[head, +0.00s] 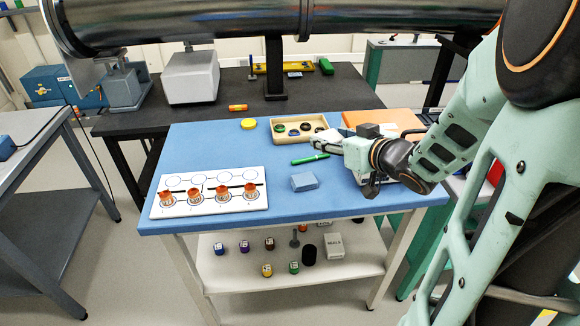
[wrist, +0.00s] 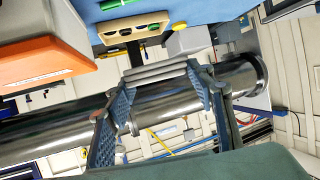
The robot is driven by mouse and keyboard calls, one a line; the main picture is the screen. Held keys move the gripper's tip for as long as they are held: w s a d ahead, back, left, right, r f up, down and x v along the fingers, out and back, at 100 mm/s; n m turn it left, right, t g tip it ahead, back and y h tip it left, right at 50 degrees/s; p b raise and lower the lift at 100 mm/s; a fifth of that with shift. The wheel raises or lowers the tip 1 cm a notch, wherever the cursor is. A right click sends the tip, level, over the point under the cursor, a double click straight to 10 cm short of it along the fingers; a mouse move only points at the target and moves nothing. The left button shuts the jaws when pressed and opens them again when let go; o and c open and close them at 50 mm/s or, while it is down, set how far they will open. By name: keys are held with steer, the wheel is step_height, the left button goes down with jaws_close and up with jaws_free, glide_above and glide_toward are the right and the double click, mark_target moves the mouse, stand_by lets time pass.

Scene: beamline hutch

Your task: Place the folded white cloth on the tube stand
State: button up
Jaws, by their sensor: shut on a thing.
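My gripper (head: 338,150) is shut on the folded white cloth (head: 325,143), above the right part of the blue table. In the wrist view the cloth (wrist: 158,73) shows edge-on as flat pale layers between the two fingers of my gripper (wrist: 163,80). The cloth is clear of the table. A dark post (head: 276,78) stands under the steel beam tube (head: 190,18) on the black bench behind; it looks like the tube stand. The far side of the cloth is hidden.
The blue table (head: 225,145) holds a wooden tray (head: 278,139) of small round parts, a green pen (head: 310,159), a light blue block (head: 304,182), a yellow disc (head: 249,124) and a white board (head: 209,207) with copper cups. An orange box (head: 385,119) stands behind my gripper.

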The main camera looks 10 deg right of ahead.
steer(key=shift+n+y, duration=0.4)
steer(key=w+a+f+b, duration=0.1)
steer(key=a+f, duration=0.1)
steer(key=w+a+f+b, duration=0.1)
steer(key=a+f, duration=0.1)
steer(key=w+a+f+b, duration=0.1)
steer(key=a+f, duration=0.1)
steer(key=shift+w+f+b, duration=0.2)
steer(key=shift+f+b, duration=0.1)
steer(key=shift+f, duration=0.05)
steer(key=b, duration=0.2)
glide_above(287, 177)
steer(key=f, duration=0.5)
steer(key=shift+s+d, duration=0.25)
steer(key=shift+w+a+f+b, duration=0.15)
steer(key=shift+f+b, duration=0.1)
steer(key=shift+f, duration=0.75)
steer(key=shift+w+a+f+b, duration=0.15)
steer(key=shift+f+b, duration=0.1)
steer(key=shift+f, duration=0.75)
steer(key=shift+f, duration=0.25)
steer(key=o, duration=0.8)
steer(key=shift+r, duration=0.1)
